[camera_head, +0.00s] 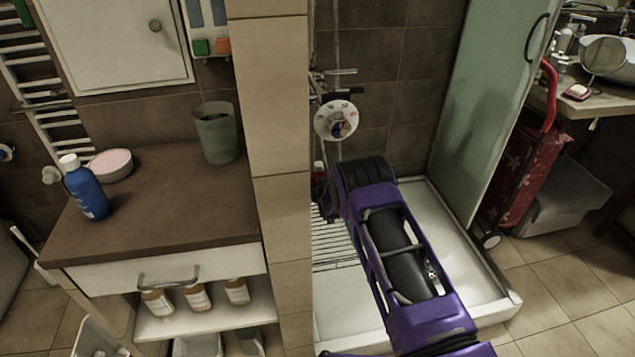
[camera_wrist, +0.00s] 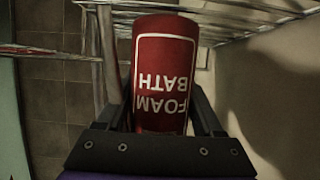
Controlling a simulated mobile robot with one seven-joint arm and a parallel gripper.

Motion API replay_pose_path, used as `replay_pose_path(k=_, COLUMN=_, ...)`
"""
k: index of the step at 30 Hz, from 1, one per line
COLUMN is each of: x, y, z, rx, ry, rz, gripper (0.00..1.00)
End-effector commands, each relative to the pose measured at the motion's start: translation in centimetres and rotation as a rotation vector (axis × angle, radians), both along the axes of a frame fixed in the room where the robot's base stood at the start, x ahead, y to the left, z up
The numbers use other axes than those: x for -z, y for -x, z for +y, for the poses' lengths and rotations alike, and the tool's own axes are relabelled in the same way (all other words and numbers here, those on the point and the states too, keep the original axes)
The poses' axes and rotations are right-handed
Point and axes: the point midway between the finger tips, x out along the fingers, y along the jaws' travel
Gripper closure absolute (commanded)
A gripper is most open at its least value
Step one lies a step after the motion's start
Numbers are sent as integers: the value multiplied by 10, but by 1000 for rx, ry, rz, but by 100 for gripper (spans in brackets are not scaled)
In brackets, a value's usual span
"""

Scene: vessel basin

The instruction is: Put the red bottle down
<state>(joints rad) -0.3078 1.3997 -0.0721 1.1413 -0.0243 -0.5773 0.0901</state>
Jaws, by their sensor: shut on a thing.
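The red bottle (camera_wrist: 165,58) fills the middle of the wrist view. Its white label letters "FOAM BATH" read upside down there. My gripper (camera_wrist: 160,104) has one dark finger on each side of the bottle and is shut on it. In the head view my purple arm reaches into the shower corner. My gripper is mostly hidden there behind the arm and the tiled wall edge. A small red and white bit shows beside the arm's far end; I cannot tell for sure that it is the bottle.
A white wire rack (camera_head: 332,240) lies by the arm over the shower tray (camera_head: 478,285). A tiled pillar (camera_head: 268,90) stands left of the arm, a glass panel (camera_head: 490,100) right. The brown counter (camera_head: 165,215) holds a blue bottle (camera_head: 87,190) and a cup (camera_head: 217,135).

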Motion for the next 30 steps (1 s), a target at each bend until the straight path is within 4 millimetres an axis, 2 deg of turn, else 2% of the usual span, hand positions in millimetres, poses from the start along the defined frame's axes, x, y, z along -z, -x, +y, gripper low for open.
replay_pose_path(k=1, x=2, y=0, z=0, rx=0, ry=0, rz=-1, gripper=100)
replay_pose_path(k=2, x=2, y=0, z=0, rx=0, ry=0, rz=0, gripper=28)
replay_pose_path(k=6, x=2, y=0, z=0, rx=0, ry=0, rz=1, gripper=3)
replay_pose_path(k=17, x=-2, y=0, z=0, rx=0, ry=0, rz=0, gripper=2)
replay_pose_path(k=20, x=-5, y=5, z=-2, rx=0, ry=1, rz=2, gripper=2)
replay_pose_path(k=30, x=-25, y=51, z=-15, rx=1, ry=0, rz=3, gripper=2)
